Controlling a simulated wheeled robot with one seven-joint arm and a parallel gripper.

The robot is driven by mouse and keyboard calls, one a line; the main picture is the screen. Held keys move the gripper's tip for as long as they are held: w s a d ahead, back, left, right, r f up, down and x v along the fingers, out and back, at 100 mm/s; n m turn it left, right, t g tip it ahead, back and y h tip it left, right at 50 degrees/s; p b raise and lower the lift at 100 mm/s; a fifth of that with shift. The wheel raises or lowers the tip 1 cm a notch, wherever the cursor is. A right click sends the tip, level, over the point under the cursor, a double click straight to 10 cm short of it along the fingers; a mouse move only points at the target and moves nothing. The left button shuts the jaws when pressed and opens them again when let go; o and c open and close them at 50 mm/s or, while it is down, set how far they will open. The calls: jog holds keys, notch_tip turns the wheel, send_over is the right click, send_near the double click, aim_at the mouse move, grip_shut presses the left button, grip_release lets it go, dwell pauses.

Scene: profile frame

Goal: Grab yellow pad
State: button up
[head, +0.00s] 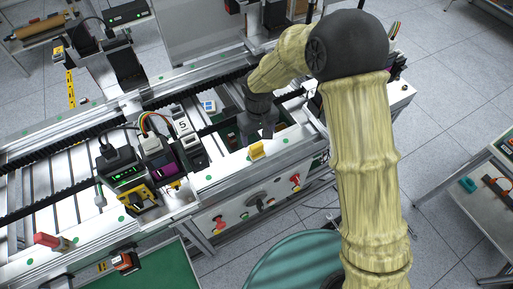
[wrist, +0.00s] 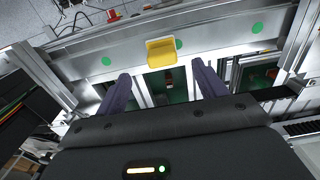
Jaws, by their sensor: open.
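The yellow pad (head: 257,151) is a small yellow block on the front aluminium rail of the profile frame. In the wrist view the yellow pad (wrist: 161,52) lies a little beyond the fingertips, about centred between them. My gripper (head: 262,138) hangs just behind and above the pad in the head view. In the wrist view my gripper (wrist: 159,78) has its two dark fingers spread apart with nothing between them. The pad and the fingers look apart.
Green round stickers (wrist: 256,28) mark the rail. Devices with wires, including a black unit with a green display (head: 122,172), stand on the frame to the left. A front panel with a red button (head: 295,178) sits below the rail. A green round surface (head: 290,262) is at the bottom.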

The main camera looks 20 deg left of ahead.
aim_at(256, 145)
jog(key=shift+f+p, duration=0.35)
jog(key=shift+f, duration=1.25)
jog(key=shift+f, duration=0.1)
jog(key=shift+a+f+p, duration=0.1)
jog(key=shift+f+p, duration=0.55)
jog(key=shift+p, duration=0.1)
jog(key=shift+a+f+p, duration=0.15)
jog(key=shift+f+p, duration=0.6)
jog(key=shift+f, duration=1.1)
jog(key=shift+c, duration=0.4)
jog(key=c, duration=1)
